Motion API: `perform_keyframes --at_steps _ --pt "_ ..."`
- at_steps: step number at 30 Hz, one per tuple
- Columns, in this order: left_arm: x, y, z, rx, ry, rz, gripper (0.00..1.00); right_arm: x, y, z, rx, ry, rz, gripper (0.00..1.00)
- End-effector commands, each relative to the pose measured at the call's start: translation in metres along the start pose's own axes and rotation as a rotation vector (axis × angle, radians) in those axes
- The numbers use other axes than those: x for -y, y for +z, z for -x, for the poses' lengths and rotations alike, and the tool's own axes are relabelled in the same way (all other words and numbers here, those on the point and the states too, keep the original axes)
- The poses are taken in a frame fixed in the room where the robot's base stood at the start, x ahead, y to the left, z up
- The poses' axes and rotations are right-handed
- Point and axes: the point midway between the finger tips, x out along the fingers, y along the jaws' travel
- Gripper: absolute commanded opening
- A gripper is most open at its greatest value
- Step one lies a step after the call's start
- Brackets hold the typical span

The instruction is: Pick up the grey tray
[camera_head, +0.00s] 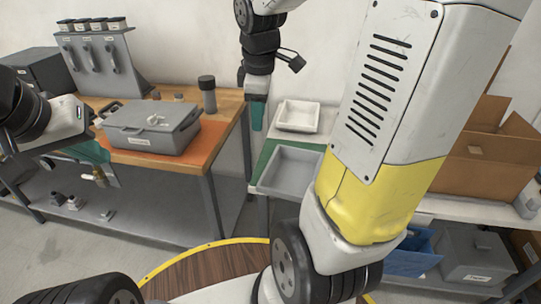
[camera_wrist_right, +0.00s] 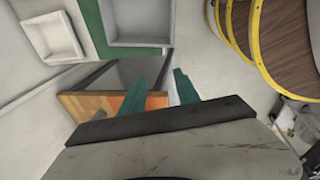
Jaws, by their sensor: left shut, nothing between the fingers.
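The grey tray (camera_head: 268,181) is a shallow rectangular tray on a green mat (camera_head: 262,157) on the middle table. It also shows at the top of the right wrist view (camera_wrist_right: 140,42), with nothing in it. My right gripper (camera_head: 257,120) hangs fingers down above the table's left edge, behind and left of the tray, not touching it. Its teal fingers (camera_wrist_right: 171,65) are apart and empty in the right wrist view. My left gripper (camera_head: 101,160) is at the far left, in front of the wooden workbench, shut and empty.
A smaller white tray (camera_head: 297,105) stands behind the grey tray. A closed grey case (camera_head: 150,131) lies on the workbench at left, with a dark-capped bottle (camera_head: 208,97) behind it. Cardboard boxes (camera_head: 482,165) stand at right. My arm partly covers the middle table's right side.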

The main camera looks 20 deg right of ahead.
Motion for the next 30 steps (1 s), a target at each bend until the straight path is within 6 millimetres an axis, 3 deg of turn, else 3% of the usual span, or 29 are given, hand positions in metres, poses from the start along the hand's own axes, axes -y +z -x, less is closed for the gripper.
perform_keyframes --at_steps 1,6,12,15,21,30 --pt "0.0 0.0 0.0 0.0 0.0 0.0 0.0 -0.013 -0.001 -0.021 0.036 -0.039 0.128 0.38" --pt "0.0 0.0 0.0 0.0 0.0 0.0 0.0 -0.05 -0.001 -0.09 0.104 -0.169 0.614 0.38" --pt "0.0 0.0 0.0 0.0 0.0 0.0 0.0 -0.072 0.002 -0.168 0.096 -0.318 1.075 0.38" --pt "0.0 0.0 0.0 0.0 0.0 0.0 0.0 -0.075 0.004 -0.194 0.078 -0.368 1.221 0.38" --pt "0.0 0.0 0.0 0.0 0.0 0.0 0.0 -0.076 0.008 -0.219 0.058 -0.407 1.342 0.38" --pt "0.0 0.0 0.0 0.0 0.0 0.0 0.0 -0.069 0.021 -0.251 0.057 -0.408 1.346 0.38"
